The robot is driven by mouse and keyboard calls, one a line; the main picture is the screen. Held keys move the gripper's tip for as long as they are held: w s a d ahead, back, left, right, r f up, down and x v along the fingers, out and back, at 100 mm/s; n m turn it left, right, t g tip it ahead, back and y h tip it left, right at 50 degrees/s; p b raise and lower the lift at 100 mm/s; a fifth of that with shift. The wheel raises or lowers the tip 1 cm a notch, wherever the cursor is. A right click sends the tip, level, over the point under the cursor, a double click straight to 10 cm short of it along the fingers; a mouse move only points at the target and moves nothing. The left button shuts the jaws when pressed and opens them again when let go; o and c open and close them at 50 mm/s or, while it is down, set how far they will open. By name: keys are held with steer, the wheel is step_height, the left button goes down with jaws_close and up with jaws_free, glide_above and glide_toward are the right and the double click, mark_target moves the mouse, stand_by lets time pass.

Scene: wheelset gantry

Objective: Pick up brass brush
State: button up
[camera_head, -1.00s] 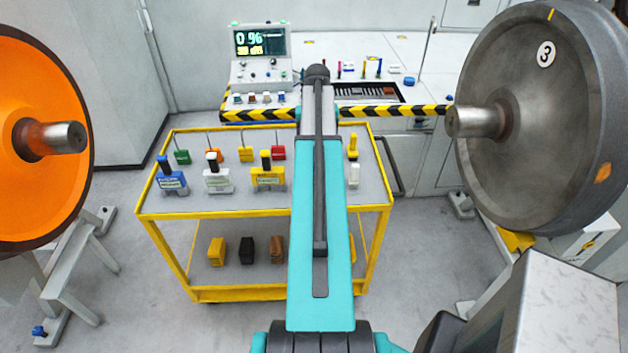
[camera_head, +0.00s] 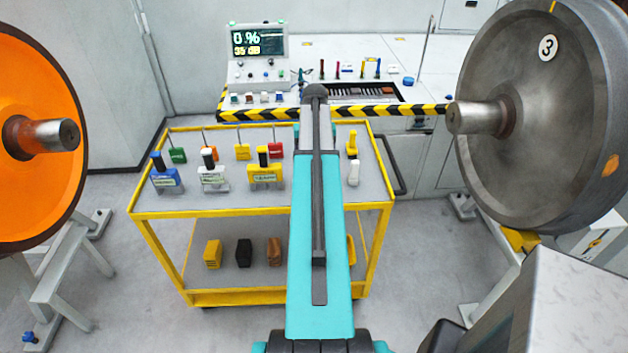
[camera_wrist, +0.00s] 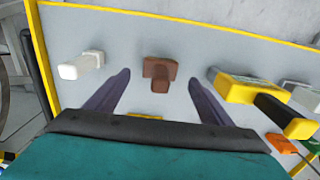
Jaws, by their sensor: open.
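My gripper (camera_wrist: 158,80) is open over the cart top, with a dark finger at each side of the wrist view. A brown piece with a short upright handle (camera_wrist: 160,70) stands on the grey surface between the fingertips in that picture. It looks most like the brass brush, but I cannot read a label. The fingers do not visibly touch it. In the head view my arm covers this spot and the gripper.
A white-handled piece (camera_wrist: 82,66) and a yellow tool with a black handle (camera_wrist: 255,98) stand on either side. The yellow cart (camera_head: 250,212) holds several more tools. An orange wheel (camera_head: 30,190) and a grey wheel (camera_head: 560,130) flank it. A console (camera_head: 258,70) stands behind.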

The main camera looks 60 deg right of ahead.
stand_by(0.3)
steer(key=shift+f+b, duration=1.7)
steer(key=shift+f, duration=0.9)
steer(key=shift+c, duration=0.4)
steer(key=c, duration=1.1)
